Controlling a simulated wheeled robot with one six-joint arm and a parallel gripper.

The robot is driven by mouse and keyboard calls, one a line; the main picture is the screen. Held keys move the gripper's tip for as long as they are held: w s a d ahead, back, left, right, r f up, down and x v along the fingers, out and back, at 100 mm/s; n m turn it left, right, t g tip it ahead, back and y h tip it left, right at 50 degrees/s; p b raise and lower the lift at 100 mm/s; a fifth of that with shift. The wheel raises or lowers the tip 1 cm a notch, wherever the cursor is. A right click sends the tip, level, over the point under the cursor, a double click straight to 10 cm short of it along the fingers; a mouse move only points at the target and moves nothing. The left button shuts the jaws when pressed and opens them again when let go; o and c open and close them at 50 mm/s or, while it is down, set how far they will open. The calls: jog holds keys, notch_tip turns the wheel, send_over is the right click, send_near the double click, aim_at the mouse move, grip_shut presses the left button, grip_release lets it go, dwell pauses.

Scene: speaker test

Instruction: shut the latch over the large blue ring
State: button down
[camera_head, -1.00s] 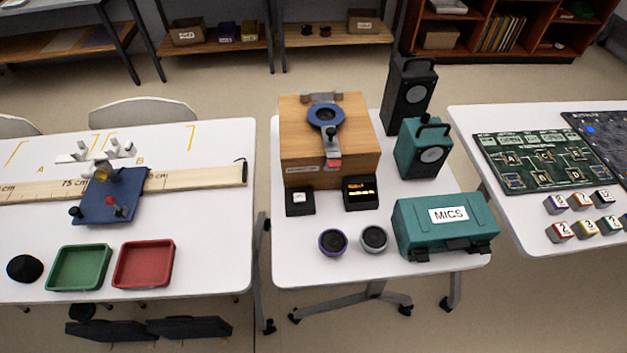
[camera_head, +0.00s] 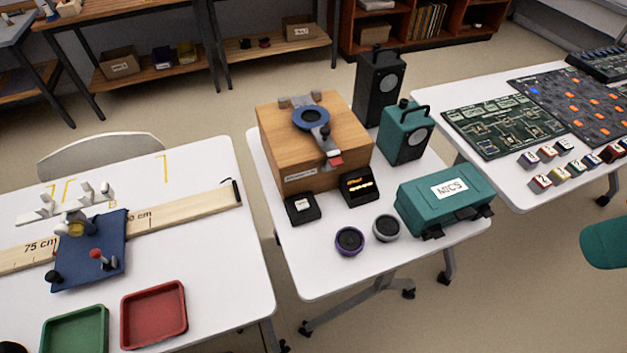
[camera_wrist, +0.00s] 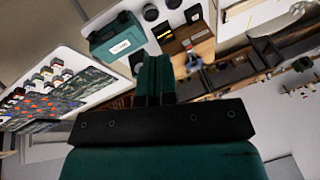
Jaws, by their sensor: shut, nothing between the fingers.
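A wooden box (camera_head: 290,158) stands at the back of the middle table. The large blue ring (camera_head: 297,120) lies flat on its top, with grey brackets (camera_head: 299,99) behind it. A grey latch arm (camera_head: 327,143) with a dark knob and a red tip (camera_head: 335,161) runs from the ring's front edge to the box's front edge. I cannot tell how it is fastened. In the wrist view, the box (camera_wrist: 201,51) is partly hidden behind my gripper (camera_wrist: 154,60). Its teal fingers are shut and empty, apart from the box.
A teal MICS case (camera_head: 446,199), a purple-rimmed cup (camera_head: 349,241), a grey cup (camera_head: 387,228) and two small black boxes (camera_head: 302,208) stand before the wooden box. Black (camera_head: 380,85) and teal (camera_head: 405,135) speakers stand right. A floor gap (camera_head: 262,218) separates the left table.

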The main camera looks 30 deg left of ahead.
jog(key=w+a+f+n+t+b, duration=0.1)
jog(key=w+a+f+t+b, duration=0.15)
jog(key=w+f+b, duration=0.4)
jog(key=w+a+f+n+t+b, duration=0.1)
jog(key=w+f+t+b, duration=0.25)
jog(key=f+b, duration=0.6)
jog(key=n+t+y+b, duration=0.6)
jog(key=n+y+b, duration=0.5)
jog(key=n+b, duration=1.15)
send_near(340, 164)
jog(key=w+a+r+m+p, duration=0.1)
jog(key=w+a+m+p, duration=0.2)
jog(key=p, duration=0.8)
jog(key=shift+w+a+m+y+p, duration=0.4)
jog(key=shift+w+a, duration=0.45)
jog(key=shift+a, duration=0.45)
jog(key=shift+r, duration=0.1)
